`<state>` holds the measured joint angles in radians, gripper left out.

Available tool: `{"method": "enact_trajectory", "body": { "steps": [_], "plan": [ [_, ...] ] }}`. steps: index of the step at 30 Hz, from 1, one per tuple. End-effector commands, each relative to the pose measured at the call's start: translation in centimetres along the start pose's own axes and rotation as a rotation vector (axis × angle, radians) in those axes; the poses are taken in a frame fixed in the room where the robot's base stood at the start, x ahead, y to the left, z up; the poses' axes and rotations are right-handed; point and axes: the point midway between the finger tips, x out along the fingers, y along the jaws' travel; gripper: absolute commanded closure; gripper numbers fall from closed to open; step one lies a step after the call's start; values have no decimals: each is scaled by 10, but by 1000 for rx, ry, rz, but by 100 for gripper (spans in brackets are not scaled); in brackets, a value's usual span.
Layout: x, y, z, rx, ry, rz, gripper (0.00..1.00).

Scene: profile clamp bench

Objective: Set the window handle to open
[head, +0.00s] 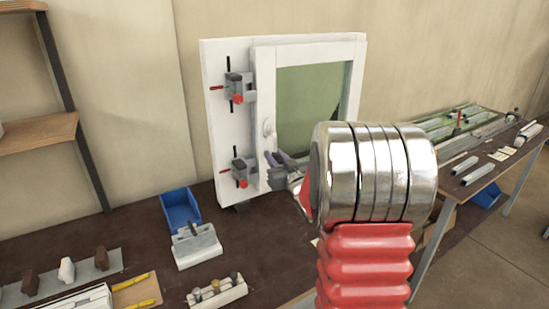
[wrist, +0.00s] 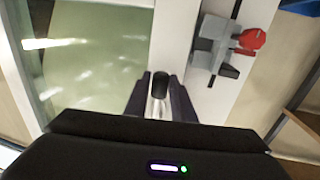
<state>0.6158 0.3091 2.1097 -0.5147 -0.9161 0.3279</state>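The white window frame (head: 262,90) with greenish glass stands upright at the back of the bench. The window handle (head: 268,127) is on its left upright and appears to point down. In the wrist view, which is turned upside down, the handle (wrist: 160,83) shows a dark end and a shiny metal part. My gripper (head: 276,159) is at the handle's lower part. In the wrist view my gripper's two dark fingers (wrist: 161,95) stand on either side of the handle, apart from each other, with a narrow gap. Its rear part is hidden behind my arm in the head view.
Two grey clamps with red knobs, an upper one (head: 238,87) and a lower one (head: 241,172), sit left of the handle. The lower clamp is close to my gripper. A blue bin (head: 181,209) and grey blocks (head: 197,246) stand on the dark bench.

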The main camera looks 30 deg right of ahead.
Motion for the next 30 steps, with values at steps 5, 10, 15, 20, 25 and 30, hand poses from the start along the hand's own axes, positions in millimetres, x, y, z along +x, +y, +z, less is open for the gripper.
{"method": "enact_trajectory", "body": {
  "steps": [5, 10, 15, 20, 25, 30],
  "plan": [
    [0, 0, 0, 0, 0, 0, 90],
    [0, 0, 0, 0, 0, 0, 100],
    [0, 0, 0, 0, 0, 1, 100],
    [-1, -3, 0, 0, 0, -1, 100],
    [0, 1, 0, -5, 0, 1, 100],
    [2, 8, 1, -19, 2, 11, 100]
  ]
}}
